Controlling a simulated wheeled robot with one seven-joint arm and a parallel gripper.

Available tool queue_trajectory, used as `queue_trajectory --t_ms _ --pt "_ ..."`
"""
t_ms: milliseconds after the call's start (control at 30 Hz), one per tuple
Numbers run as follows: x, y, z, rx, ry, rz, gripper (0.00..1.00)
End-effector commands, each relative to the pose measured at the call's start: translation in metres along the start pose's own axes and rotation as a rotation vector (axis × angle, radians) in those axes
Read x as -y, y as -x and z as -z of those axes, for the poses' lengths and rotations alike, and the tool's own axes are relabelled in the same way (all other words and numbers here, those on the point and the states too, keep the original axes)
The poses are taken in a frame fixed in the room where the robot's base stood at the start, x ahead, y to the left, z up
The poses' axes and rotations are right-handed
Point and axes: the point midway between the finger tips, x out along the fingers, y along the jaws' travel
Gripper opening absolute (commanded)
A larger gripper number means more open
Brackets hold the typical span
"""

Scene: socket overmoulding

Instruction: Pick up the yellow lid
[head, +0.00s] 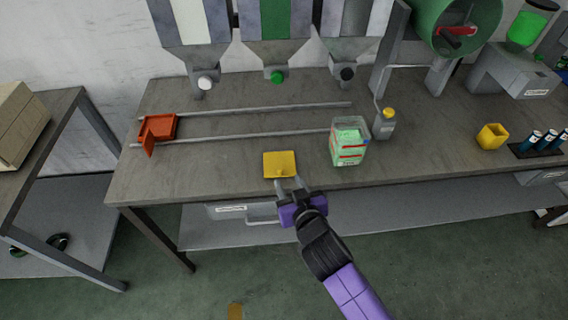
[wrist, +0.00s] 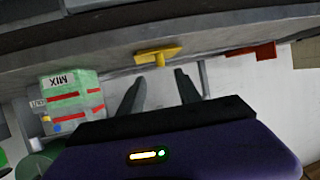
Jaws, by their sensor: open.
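The yellow lid (head: 279,164) is a flat square plate lying on the grey workbench (head: 230,180) near its front edge. In the wrist view the yellow lid (wrist: 158,54) shows edge-on with a small raised knob, just beyond the fingertips. My gripper (head: 290,185) is at the bench's front edge, right at the near side of the lid. In the wrist view my gripper (wrist: 160,75) has its two dark fingers spread apart with nothing between them. Whether a fingertip touches the lid I cannot tell.
A green-and-white container marked MIX (head: 348,143) stands right of the lid. A grey bottle with a yellow cap (head: 384,124) is behind it. An orange-red part (head: 158,130) sits by the rails at left. A yellow cup (head: 491,136) stands far right. The bench left of the lid is clear.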

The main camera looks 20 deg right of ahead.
Motion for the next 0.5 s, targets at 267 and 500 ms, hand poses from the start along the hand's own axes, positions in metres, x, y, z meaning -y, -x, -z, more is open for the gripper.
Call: queue_trajectory --t_ms 267,500 --pt "0.001 -0.027 0.001 0.0 0.001 0.002 0.41" --pt "0.0 -0.057 -0.002 0.0 0.001 0.002 0.41"
